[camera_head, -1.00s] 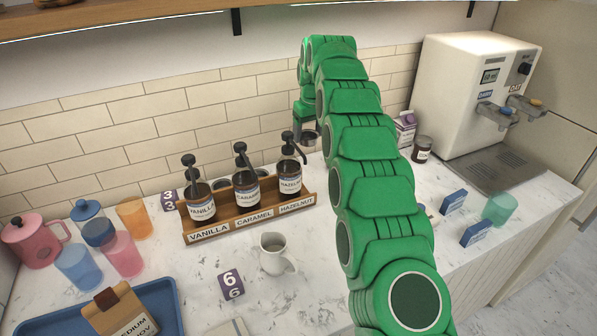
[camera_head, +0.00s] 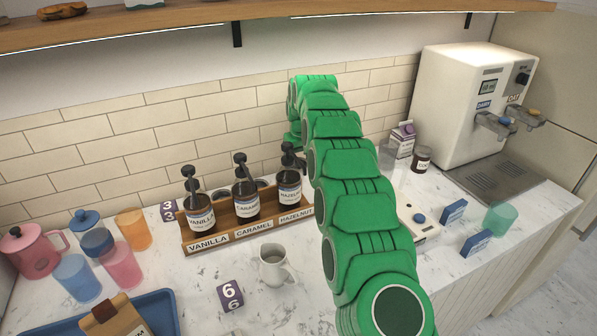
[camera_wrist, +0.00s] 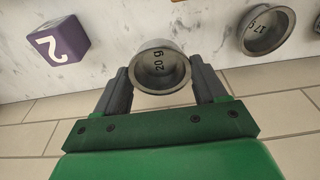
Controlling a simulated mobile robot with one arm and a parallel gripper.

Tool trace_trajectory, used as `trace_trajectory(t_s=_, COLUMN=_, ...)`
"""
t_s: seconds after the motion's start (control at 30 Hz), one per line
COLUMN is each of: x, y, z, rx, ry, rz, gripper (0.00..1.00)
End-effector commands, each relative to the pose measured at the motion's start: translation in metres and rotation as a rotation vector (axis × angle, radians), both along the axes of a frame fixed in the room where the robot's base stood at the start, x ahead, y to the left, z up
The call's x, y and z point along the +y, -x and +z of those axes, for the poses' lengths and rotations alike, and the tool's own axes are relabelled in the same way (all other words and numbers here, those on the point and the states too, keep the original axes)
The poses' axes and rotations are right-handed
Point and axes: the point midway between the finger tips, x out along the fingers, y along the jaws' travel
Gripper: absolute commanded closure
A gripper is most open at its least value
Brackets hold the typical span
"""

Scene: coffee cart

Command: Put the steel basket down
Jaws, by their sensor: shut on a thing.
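The steel basket (camera_wrist: 162,72), a small round metal cup marked "20 g", is between the two dark fingers of my gripper (camera_wrist: 162,76) in the wrist view. The fingers are shut on it from both sides. A second steel basket marked "17 g" (camera_wrist: 268,30) stands apart at the upper right of that view. I cannot tell whether the held basket touches the counter.
A purple number 2 block (camera_wrist: 58,42) is left of the held basket. The syrup rack (camera_head: 215,238) with pump bottles (camera_head: 245,200) stands before my gripper. A white pitcher (camera_head: 275,265) and number 6 block (camera_head: 230,295) are nearer. The white machine (camera_head: 450,100) is at right.

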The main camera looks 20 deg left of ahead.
Motion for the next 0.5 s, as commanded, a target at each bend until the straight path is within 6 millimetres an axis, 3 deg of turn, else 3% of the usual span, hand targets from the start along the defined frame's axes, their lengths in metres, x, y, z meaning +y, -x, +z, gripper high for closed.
trace_trajectory(t_s=0.33, x=0.001, y=0.002, z=-0.038, rx=0.003, ry=0.001, rz=0.001, gripper=0.63)
trace_trajectory(t_s=0.5, x=0.0, y=0.001, z=-0.043, rx=0.001, ry=0.0, rz=0.001, gripper=0.63)
